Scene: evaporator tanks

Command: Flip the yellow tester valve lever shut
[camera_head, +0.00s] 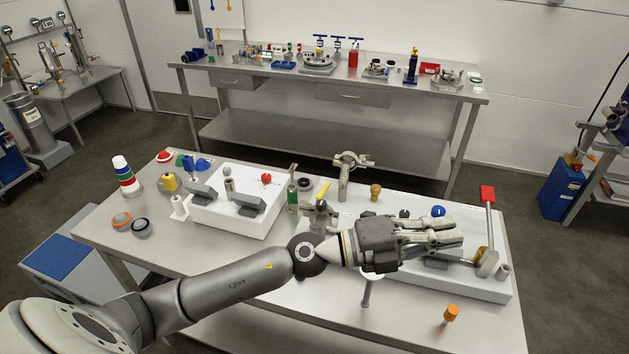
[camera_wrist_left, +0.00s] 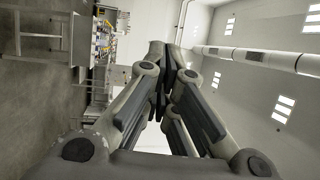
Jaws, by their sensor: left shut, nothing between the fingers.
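A yellow lever (camera_head: 323,191) sticks up, tilted to the right, from a grey metal valve (camera_head: 320,214) near the middle of the front table. My left gripper (camera_head: 457,239) is shut and empty, pointing right over the right white base, well to the right of the yellow lever. The left wrist view shows its fingers together (camera_wrist_left: 168,75), with nothing between them; the lever does not show there. My right gripper is in neither view.
A white block (camera_head: 235,220) with grey parts stands left of the valve. A red-topped lever (camera_head: 487,195) stands close right of my gripper, on the right white base (camera_head: 480,290). A metal fitting (camera_head: 345,172) rises behind.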

